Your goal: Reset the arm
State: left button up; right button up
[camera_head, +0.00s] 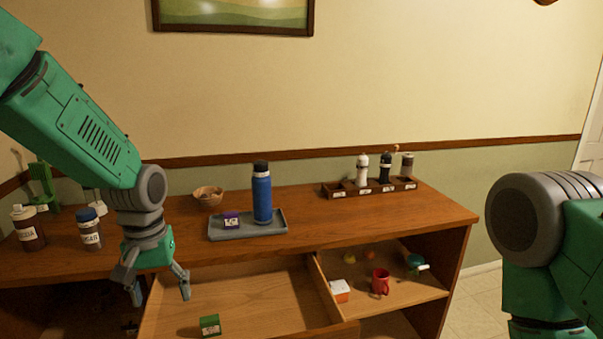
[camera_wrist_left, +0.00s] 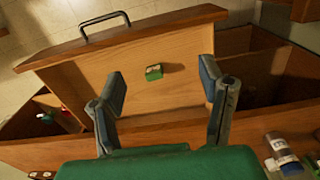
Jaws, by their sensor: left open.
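My left gripper (camera_head: 160,290) hangs over the left side of an open drawer (camera_head: 250,295), pointing down, with its fingers spread and nothing between them. In the left wrist view my left gripper (camera_wrist_left: 162,105) also shows apart-set fingers above the drawer floor (camera_wrist_left: 165,95). A small green box (camera_head: 210,325) lies in the drawer, to the right of and below the gripper in the head view. The green box (camera_wrist_left: 154,72) appears beyond the fingertips in the wrist view, untouched. My right arm shows at the right edge, but its gripper is out of view.
On the counter (camera_head: 330,220) stand a grey tray (camera_head: 250,235) with a blue bottle (camera_head: 262,197) and purple box (camera_head: 231,220), a bowl (camera_head: 208,196), a bottle rack (camera_head: 340,191) and labelled jars (camera_head: 90,232). An open compartment holds a red mug (camera_head: 381,282) and white-orange box (camera_head: 340,291).

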pick_arm(q)
jog(key=s+f+b, duration=0.1)
jog(key=s+f, duration=0.3)
jog(key=f, duration=0.3)
jog(key=s+f+m, duration=0.1)
jog(key=s+f, duration=0.3)
jog(key=f, duration=0.3)
jog(key=s+f+b, duration=0.1)
jog(key=s+f, duration=0.3)
jog(key=f, duration=0.3)
jog(key=s+f+m, duration=0.1)
jog(key=s+f, duration=0.3)
jog(key=s, duration=0.5)
jog(key=s+a+f+m+b, duration=0.1)
jog(key=s+f, duration=0.3)
jog(key=s, duration=0.5)
jog(key=shift+a+f+t, duration=0.2)
jog(key=shift+a+t, duration=0.1)
pick_arm(e)
jog(key=f, duration=0.2)
jog(key=d+f, duration=0.1)
jog(key=shift+w+f, duration=0.25)
jog(key=shift+f, duration=0.1)
pick_arm(q)
jog(key=shift+a+f, duration=0.1)
jog(key=shift+a, duration=0.2)
pick_arm(e)
jog(key=shift+a+r, duration=0.1)
jog(key=shift+a, duration=0.15)
